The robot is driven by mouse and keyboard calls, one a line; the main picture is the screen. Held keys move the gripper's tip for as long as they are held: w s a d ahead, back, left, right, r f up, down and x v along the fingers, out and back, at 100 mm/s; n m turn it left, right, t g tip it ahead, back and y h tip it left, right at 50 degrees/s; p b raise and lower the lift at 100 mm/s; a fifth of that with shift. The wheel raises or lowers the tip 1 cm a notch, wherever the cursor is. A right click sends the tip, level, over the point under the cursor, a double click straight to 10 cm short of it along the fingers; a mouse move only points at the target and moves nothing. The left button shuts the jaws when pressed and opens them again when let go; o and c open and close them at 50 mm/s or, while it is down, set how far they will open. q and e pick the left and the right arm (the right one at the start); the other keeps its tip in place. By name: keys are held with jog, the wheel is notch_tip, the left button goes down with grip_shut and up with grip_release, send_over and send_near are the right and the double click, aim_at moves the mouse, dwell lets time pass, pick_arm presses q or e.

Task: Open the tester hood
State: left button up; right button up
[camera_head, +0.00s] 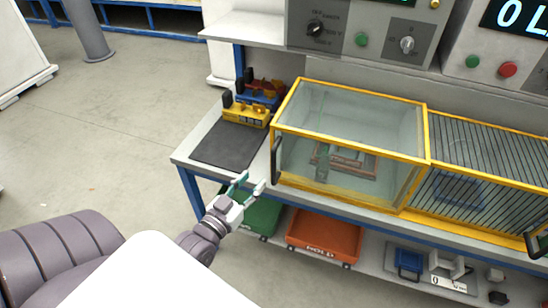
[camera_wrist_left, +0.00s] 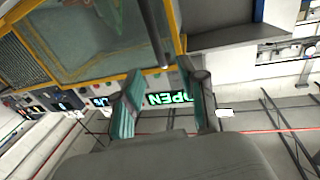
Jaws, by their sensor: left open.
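The tester hood (camera_head: 350,120) is a clear box with a yellow frame, standing down on the bench over a brown fixture (camera_head: 345,162). Its black handle (camera_head: 276,160) is on its left side. My left gripper (camera_head: 251,186) is open and empty, just below and left of this handle, in front of the bench edge. In the left wrist view the open fingers (camera_wrist_left: 163,108) are spread, with a dark curved handle bar (camera_wrist_left: 153,30) above them in the picture and the yellow frame behind. I cannot tell whether a finger touches the handle. My right gripper is not in view.
A second yellow-framed hood (camera_head: 490,160) with dark bars stands to the right. A dark mat (camera_head: 230,146) and a yellow fixture (camera_head: 246,112) lie left of the clear hood. Green (camera_head: 262,215) and orange (camera_head: 325,238) bins sit below.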

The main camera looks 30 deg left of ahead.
aim_at(272, 160)
pick_arm(q)
jog(key=w+p, duration=0.1)
jog(key=w, duration=0.9)
jog(key=shift+w+a+p, duration=0.1)
jog(key=shift+w+p, duration=0.2)
jog(key=shift+p, duration=0.1)
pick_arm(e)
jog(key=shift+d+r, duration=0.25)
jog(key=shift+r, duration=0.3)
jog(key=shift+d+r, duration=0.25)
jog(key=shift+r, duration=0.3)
pick_arm(q)
grip_shut()
